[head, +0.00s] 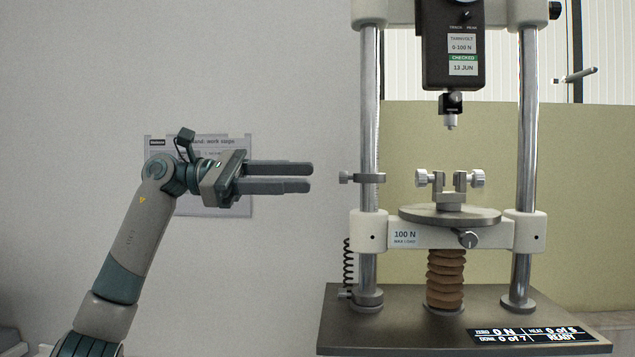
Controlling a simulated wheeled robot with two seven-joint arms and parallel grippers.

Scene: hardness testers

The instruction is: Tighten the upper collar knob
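My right gripper is not in view.
The tester has a dark base (400,334), a round table (450,214) with a two-knob clamp, and a load head (449,45) above. A coiled spring (348,262) hangs beside the left column. A poster (228,205) is on the wall behind my gripper.

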